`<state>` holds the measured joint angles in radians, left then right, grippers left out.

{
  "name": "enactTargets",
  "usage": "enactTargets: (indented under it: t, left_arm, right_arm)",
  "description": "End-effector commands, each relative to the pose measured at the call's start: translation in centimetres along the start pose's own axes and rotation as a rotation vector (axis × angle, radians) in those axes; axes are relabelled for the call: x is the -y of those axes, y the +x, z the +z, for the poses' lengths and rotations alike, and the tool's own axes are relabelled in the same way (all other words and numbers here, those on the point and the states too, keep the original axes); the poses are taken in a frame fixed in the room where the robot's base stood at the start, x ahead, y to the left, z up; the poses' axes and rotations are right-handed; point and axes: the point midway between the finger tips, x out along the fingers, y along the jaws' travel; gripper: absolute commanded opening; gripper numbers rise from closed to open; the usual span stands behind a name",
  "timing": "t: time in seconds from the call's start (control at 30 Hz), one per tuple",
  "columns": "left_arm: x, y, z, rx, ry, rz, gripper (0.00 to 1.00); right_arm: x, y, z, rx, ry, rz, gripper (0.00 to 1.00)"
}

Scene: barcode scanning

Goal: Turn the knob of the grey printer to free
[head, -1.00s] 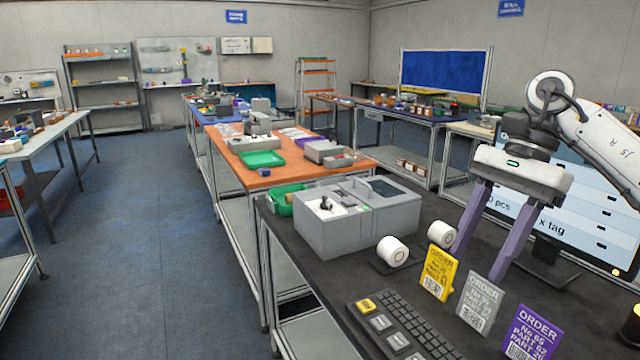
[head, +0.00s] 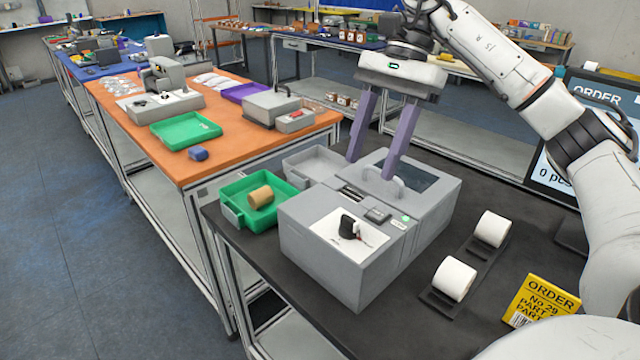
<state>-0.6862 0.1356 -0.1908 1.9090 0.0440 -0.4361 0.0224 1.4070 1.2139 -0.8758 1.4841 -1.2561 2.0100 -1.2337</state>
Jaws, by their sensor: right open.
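The grey printer (head: 325,274) stands on the black table, with a green light on its top. Its black knob (head: 349,227) sits on a white plate at the top front; the marks beside it are too small to read. My right gripper (head: 370,167) is open, its two purple fingers pointing down above the back part of the printer, behind the knob. One finger is close to the grey handle (head: 384,182) on the lid; I cannot tell whether they touch. The gripper holds nothing. My left gripper is not in view.
A green tray (head: 232,213) with a brown roll (head: 260,197) stands left of the printer. Two white rolls (head: 455,279) on dark holders and a yellow order card (head: 541,301) are at the right. An orange table (head: 240,147) lies beyond.

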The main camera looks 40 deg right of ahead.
Motion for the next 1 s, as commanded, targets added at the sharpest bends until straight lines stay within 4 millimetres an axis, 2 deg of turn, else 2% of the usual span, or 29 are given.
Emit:
enactTargets:
  t: [0.13, 0.27, 0.6, 0.8, 1.0]
  left_arm:
    - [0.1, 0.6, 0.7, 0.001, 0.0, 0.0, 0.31]
    - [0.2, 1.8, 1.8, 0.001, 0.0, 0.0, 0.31]
    - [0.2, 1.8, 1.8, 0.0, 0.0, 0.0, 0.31]
    - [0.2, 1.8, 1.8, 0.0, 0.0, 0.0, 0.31]
    - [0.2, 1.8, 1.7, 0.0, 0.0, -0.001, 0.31]
  right_arm:
    - [0.0, 1.1, -0.1, 0.0, -0.001, 0.002, 0.47]
    - [-0.1, 3.5, -0.3, 0.001, -0.002, 0.004, 0.47]
    - [-0.1, 8.7, 0.0, -0.001, 0.001, 0.004, 0.47]
    - [-0.1, 10.2, 0.0, -0.001, 0.001, 0.001, 0.47]
    - [0.0, 10.3, 0.0, 0.0, 0.0, 0.0, 0.47]
